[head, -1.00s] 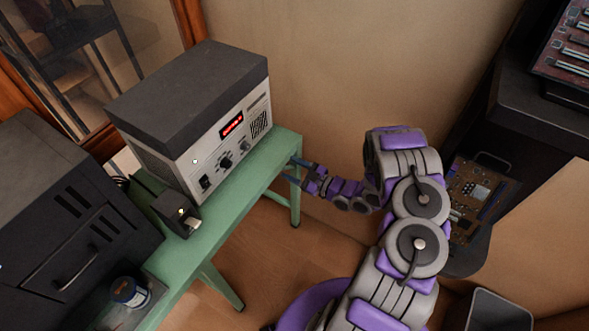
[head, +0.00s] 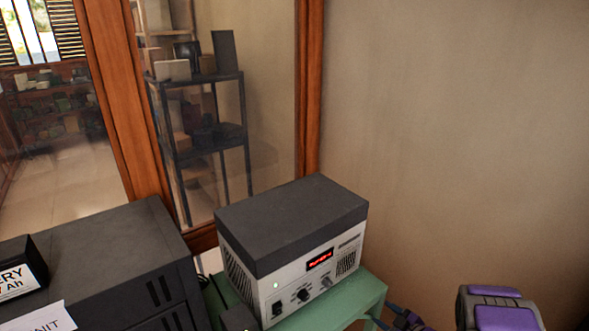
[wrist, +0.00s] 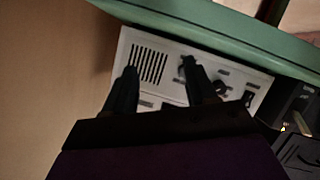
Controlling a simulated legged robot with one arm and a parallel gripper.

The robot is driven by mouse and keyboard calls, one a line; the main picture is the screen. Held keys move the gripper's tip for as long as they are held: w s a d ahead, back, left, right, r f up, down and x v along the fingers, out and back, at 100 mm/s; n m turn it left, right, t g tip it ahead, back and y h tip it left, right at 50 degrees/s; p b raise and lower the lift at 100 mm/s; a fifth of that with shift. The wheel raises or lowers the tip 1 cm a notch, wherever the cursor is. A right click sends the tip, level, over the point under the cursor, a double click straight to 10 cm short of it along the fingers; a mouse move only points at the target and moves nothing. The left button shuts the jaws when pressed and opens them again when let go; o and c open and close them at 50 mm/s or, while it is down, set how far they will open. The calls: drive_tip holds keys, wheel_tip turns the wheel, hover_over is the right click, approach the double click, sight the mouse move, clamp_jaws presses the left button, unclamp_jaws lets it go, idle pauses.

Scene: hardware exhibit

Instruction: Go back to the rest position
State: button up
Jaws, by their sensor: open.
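My gripper (wrist: 160,78) shows in the wrist view with its two dark fingers apart and nothing held between them. Beyond the fingers is the pale front panel of a power supply (wrist: 215,78), with a slotted vent and knobs; this view looks upside down. In the head view, the power supply (head: 292,228) has a dark top and a red lit display and stands on a green table (head: 366,297). My arm is at the bottom right of that view. The gripper end is low beside the table's right end, mostly cut off by the frame edge.
A large dark cabinet (head: 100,255) stands left of the power supply, with a dark labelled box (head: 18,270) on it. Behind is a wood-framed window (head: 310,90), with a shelf rack (head: 205,130) seen through it. A bare wall (head: 450,130) fills the right side.

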drive_tip(key=s+d+r+m+g+h, duration=0.1)
drive_tip(key=d+r+m+g+h, duration=0.1)
drive_tip(key=d+r+h, duration=0.4)
drive_tip(key=s+d+r+m+g+h, duration=0.15)
drive_tip(key=d+r+h, duration=0.25)
drive_tip(key=r, duration=0.4)
drive_tip(key=s+a+r+m+g+h, duration=0.1)
drive_tip(key=s+a+r+m+g, duration=0.1)
drive_tip(key=s+r+m+g, duration=0.25)
drive_tip(key=s+a+r+m+g+y, duration=0.1)
drive_tip(key=s+a+r+g, duration=0.1)
drive_tip(key=s+a, duration=0.6)
drive_tip(key=s+a+r+m+g+y, duration=0.1)
drive_tip(key=s+a+r, duration=0.3)
drive_tip(key=s, duration=1.1)
drive_tip(key=s+a+r+m+g+y, duration=0.1)
drive_tip(key=s+a+r+g+y, duration=0.1)
drive_tip(key=s+a, duration=0.9)
drive_tip(key=shift+s+a+r+g, duration=0.35)
drive_tip(key=shift+r+g, duration=0.25)
drive_tip(key=shift+r, duration=0.1)
